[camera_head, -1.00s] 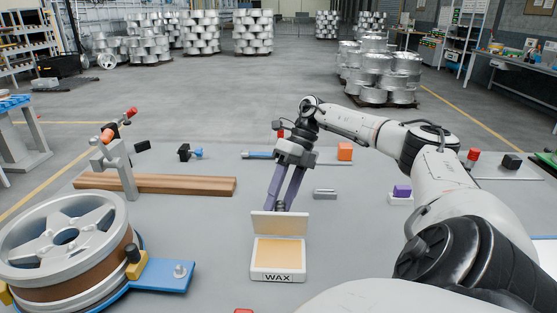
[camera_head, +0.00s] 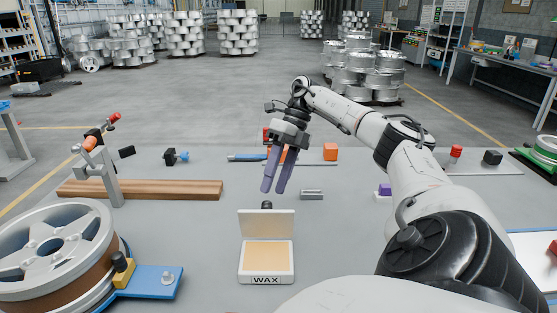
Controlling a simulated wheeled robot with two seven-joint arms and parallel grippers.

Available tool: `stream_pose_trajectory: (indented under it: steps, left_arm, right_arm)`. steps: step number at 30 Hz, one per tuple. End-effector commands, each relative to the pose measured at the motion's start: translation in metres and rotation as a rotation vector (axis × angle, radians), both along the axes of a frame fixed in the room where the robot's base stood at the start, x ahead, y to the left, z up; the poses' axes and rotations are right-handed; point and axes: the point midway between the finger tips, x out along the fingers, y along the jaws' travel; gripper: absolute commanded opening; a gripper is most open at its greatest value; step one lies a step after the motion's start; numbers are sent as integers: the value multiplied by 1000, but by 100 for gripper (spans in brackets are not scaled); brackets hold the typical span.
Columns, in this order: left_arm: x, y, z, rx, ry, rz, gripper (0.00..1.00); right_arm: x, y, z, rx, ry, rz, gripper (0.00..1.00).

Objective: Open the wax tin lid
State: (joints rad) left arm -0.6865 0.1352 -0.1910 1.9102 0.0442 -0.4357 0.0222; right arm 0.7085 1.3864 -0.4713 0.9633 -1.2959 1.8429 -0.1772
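The wax tin (camera_head: 266,279) sits on the grey table, a shallow pale box labelled WAX with yellowish wax inside. Its lid (camera_head: 267,224) is open and stands roughly upright at the tin's back edge. My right gripper (camera_head: 273,190) is above and behind the lid, with its purple fingers pointing down, parted and empty. It is clear of the lid. A small dark knob (camera_head: 267,205) shows just behind the lid's top edge; its base is hidden. My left gripper is not in view.
A wheel with a brown rim band (camera_head: 50,250) and a blue plate (camera_head: 150,283) stand at the left. A wooden board (camera_head: 165,189) lies behind them.

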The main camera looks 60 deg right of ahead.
Motion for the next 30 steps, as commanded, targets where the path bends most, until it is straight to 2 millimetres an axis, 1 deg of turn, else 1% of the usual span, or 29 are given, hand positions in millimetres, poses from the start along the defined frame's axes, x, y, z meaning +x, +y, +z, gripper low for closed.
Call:
stream_pose_trajectory:
  steps: [1, 3, 6, 9, 14, 30]
  left_arm:
    - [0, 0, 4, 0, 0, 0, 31]
    - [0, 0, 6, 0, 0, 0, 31]
    - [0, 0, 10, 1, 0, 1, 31]
    - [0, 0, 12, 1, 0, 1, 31]
    - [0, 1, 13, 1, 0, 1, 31]
    - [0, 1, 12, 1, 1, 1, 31]
  right_arm:
    - [2, -3, 11, 3, -8, -2, 40]
    - [1, -8, 20, 5, -7, 0, 40]
    - [0, -14, 30, 4, -7, 0, 40]
    - [-1, -18, 36, 4, -6, 3, 40]
    - [-2, -21, 40, 4, -4, 3, 40]
    - [-2, -21, 40, 4, -4, 3, 40]
